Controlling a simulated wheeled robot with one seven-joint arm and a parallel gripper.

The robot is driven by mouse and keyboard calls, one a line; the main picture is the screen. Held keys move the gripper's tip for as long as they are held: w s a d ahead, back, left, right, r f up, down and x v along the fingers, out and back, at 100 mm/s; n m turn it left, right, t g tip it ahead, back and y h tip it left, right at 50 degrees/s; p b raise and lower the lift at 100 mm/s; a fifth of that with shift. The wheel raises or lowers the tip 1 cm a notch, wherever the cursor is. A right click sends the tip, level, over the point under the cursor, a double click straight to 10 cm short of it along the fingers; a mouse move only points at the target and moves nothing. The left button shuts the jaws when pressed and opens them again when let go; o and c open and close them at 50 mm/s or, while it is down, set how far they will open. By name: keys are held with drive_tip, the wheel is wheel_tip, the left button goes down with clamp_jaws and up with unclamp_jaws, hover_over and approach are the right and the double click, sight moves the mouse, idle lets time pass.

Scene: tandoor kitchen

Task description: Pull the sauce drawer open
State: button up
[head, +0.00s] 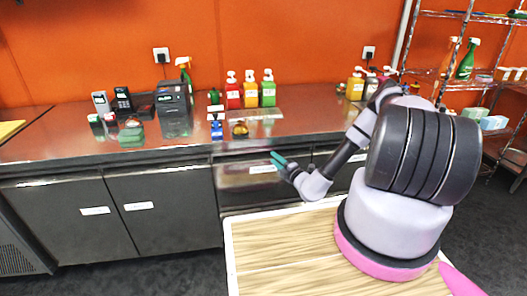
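The counter front (245,188) below the sauce bottles has a dark metal drawer with a white label (263,169). Its front looks about flush with the counter, though a small gap would be hard to see. My gripper (275,158) has teal fingers and is in front of the drawer's upper right part, close to the label. I cannot tell whether the fingers touch the drawer or its upper edge. The fingers are small here, and the gap between them is unclear. My arm hides part of the fronts to the right.
Red, yellow and green pump bottles (250,92) stand on the steel counter (305,112) above. Card terminals (122,100) and a dark machine (174,108) are on its left. A wire shelf (440,72) stands at right.

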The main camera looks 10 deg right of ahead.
sight(264, 150)
drive_tip(key=x, duration=0.9)
drive_tip(key=shift+w, duration=0.1)
drive_tip(key=shift+a, duration=0.1)
clamp_jaws()
idle(1.0)
